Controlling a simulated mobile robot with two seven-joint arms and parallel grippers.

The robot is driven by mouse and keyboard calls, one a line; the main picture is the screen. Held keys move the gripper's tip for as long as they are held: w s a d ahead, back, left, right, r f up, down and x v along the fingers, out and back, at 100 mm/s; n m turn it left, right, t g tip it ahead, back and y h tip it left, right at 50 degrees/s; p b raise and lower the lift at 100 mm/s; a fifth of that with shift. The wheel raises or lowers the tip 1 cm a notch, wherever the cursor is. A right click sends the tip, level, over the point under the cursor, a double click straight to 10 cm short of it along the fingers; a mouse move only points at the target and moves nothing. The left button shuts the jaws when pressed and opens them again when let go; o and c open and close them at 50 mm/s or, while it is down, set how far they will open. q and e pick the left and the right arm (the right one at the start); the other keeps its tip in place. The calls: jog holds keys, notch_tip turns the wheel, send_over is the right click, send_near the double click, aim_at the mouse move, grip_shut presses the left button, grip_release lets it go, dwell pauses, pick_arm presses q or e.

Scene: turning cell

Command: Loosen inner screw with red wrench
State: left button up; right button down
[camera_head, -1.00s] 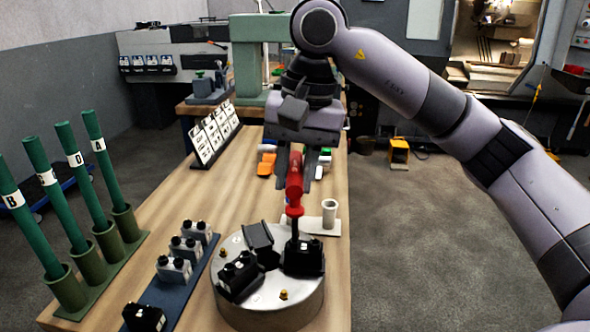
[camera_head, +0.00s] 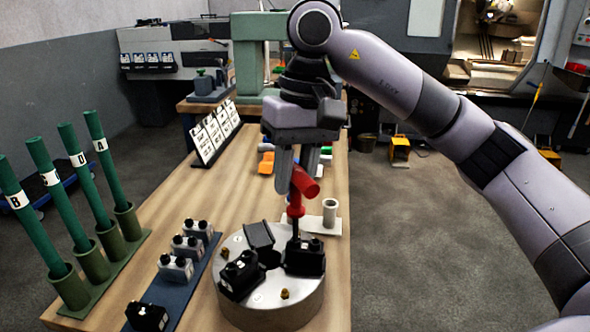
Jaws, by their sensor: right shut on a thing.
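The red wrench (camera_head: 297,201) stands upright over the round metal chuck (camera_head: 262,311). Its dark shaft goes down to the black jaw block (camera_head: 304,258) at the right of the chuck's top. The tip's seat in the inner screw is too small to tell. My right gripper (camera_head: 297,182) is shut on the wrench's red handle from above, and the handle's crosspiece points to the lower right. Two more black jaw blocks (camera_head: 239,275) (camera_head: 259,237) sit on the chuck. My left gripper is not in view.
Left of the chuck, a blue strip (camera_head: 195,290) carries several grey blocks and a black block (camera_head: 146,317). Green rods (camera_head: 50,205) stand in holders at the table's left. A card rack (camera_head: 214,133) is farther back.

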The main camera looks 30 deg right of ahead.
dwell(0.3)
jog(key=shift+n+p, duration=0.3)
jog(key=shift+n, duration=1.2)
jog(key=shift+a+n+g+p, duration=0.1)
jog(key=shift+n+g+p, duration=0.35)
jog(key=shift+n, duration=0.95)
jog(key=shift+n+p, duration=0.35)
jog(key=shift+n, duration=1.05)
